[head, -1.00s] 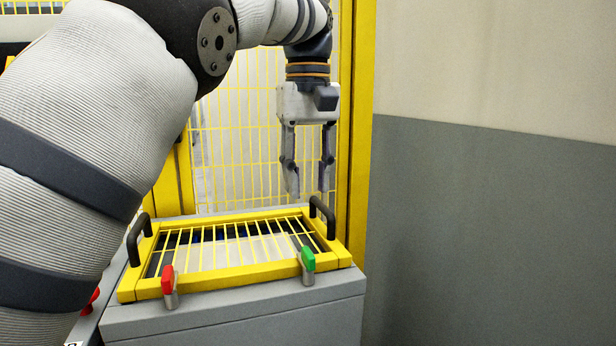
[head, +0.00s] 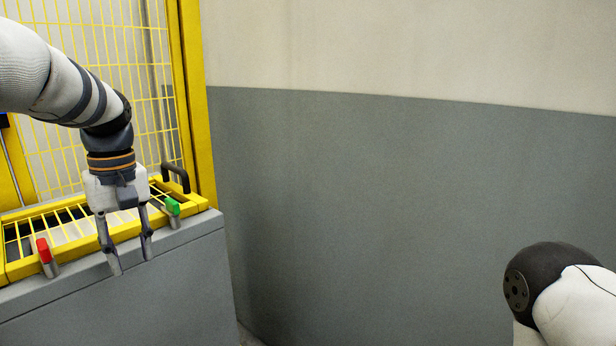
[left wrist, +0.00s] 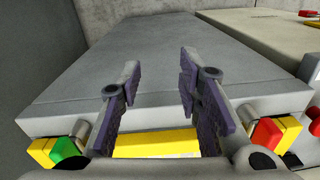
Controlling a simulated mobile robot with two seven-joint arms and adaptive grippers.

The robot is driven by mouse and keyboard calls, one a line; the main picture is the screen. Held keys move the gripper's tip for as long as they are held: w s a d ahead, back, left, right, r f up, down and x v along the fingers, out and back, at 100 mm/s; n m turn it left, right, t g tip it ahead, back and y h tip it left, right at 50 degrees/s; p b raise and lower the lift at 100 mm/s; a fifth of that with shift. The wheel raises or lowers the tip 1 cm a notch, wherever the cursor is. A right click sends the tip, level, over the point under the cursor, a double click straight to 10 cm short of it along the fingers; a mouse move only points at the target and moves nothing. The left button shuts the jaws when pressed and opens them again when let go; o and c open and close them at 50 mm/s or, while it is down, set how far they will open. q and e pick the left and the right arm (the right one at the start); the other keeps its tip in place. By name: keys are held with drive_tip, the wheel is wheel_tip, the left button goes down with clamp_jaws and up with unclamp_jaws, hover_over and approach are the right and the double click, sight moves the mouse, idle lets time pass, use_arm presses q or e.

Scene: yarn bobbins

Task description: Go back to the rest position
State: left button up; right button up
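My left gripper (head: 131,262) hangs pointing down in front of the grey cabinet (head: 140,290) with the yellow grated lid. Its two fingers are apart and nothing is between them. In the left wrist view the fingers (left wrist: 160,85) are also spread and empty, with the grey cabinet face and a yellow edge (left wrist: 158,143) behind them. Part of my right arm shows at the lower right of the head view; its gripper is out of view.
A yellow mesh fence (head: 125,90) stands behind the cabinet. A bare grey and beige wall (head: 390,200) fills the middle and right.

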use_arm(q)
wheel_tip(320, 180, down, 17)
drive_tip(key=s+m+g, duration=0.1)
drive_tip(key=s+m, duration=0.1)
drive_tip(key=s, duration=0.1)
drive_tip(key=s+d+f+m, duration=0.1)
drive_tip(key=s+f+m, duration=0.1)
drive_tip(key=s+f, duration=1)
drive_tip(key=s+d+f+m, duration=0.2)
drive_tip(key=s+d, duration=0.1)
drive_tip(key=s, duration=0.8)
drive_tip(key=s+d+f+m, duration=0.2)
drive_tip(key=s+d+f, duration=0.1)
drive_tip(key=s, duration=0.8)
drive_tip(key=shift+s+f, duration=0.15)
drive_tip(key=shift+s, duration=0.2)
